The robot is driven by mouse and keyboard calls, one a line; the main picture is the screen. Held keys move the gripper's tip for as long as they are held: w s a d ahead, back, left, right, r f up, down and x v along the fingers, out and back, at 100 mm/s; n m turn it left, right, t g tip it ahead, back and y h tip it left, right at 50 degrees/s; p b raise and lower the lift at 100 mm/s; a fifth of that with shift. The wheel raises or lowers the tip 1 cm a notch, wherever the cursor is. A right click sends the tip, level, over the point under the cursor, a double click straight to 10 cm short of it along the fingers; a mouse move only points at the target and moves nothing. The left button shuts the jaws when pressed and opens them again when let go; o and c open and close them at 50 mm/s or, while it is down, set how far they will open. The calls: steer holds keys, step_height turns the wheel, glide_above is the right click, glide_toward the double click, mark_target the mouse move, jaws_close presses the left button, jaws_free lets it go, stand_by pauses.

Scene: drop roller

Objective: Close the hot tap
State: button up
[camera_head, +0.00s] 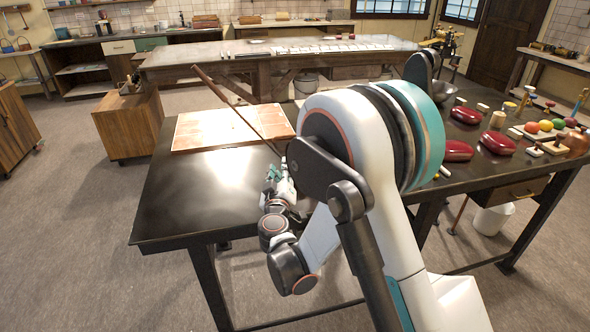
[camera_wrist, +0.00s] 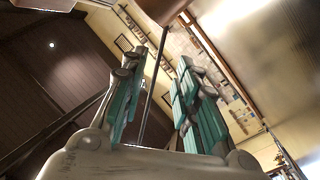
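I cannot make out a hot tap in either view. My gripper (camera_head: 275,176) is over the near dark table, left of my large arm joint in the head view. In the wrist view my gripper (camera_wrist: 162,62) has its two teal-padded fingers apart, with a gap between them. A long thin rod (camera_head: 232,105) slants from the upper left down towards my gripper in the head view. A thin rod also shows between the fingers in the wrist view (camera_wrist: 153,90); whether it touches them I cannot tell.
The dark table (camera_head: 185,205) carries a tan board (camera_head: 225,127) and, on the right, several red glossy objects (camera_head: 498,142). A wooden cabinet (camera_head: 130,125) stands left, with open floor around it. A long bench (camera_head: 200,65) and wall counters stand behind. My arm hides the table's middle.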

steer(key=w+b, duration=0.1)
steer(key=w, duration=0.1)
steer(key=w+b, duration=0.1)
steer(key=w, duration=0.2)
steer(key=shift+w+d+f, duration=0.15)
steer(key=shift+w+f, duration=0.05)
steer(key=shift+w, duration=0.05)
steer(key=shift+w+r, duration=0.15)
steer(key=shift+w, duration=0.3)
jaws_close()
